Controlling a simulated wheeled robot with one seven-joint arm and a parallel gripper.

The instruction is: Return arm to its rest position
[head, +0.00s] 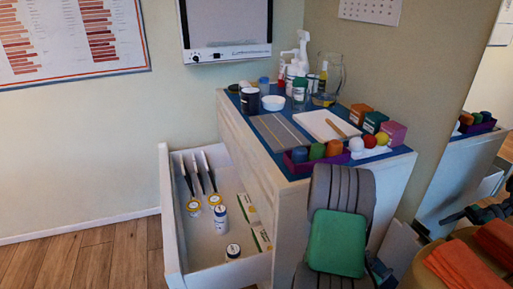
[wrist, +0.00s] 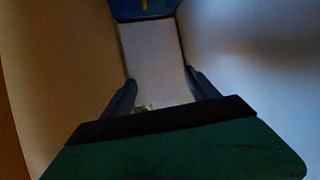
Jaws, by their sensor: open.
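My gripper (wrist: 160,78) shows in the wrist view with its two dark fingers apart and nothing held between them. A pale panel lies beyond the fingers, with a blue surface above it. In the head view, a green padded part and a grey ribbed part of my arm stand in front of the cabinet (head: 248,157) at its near right side. The fingers cannot be made out in the head view.
The cabinet's blue top holds bottles, a white bowl (head: 273,103), a glass jug (head: 329,77), coloured boxes and a purple tray (head: 317,162) of balls. Orange towels (head: 468,266) lie right. Floor at left is clear.

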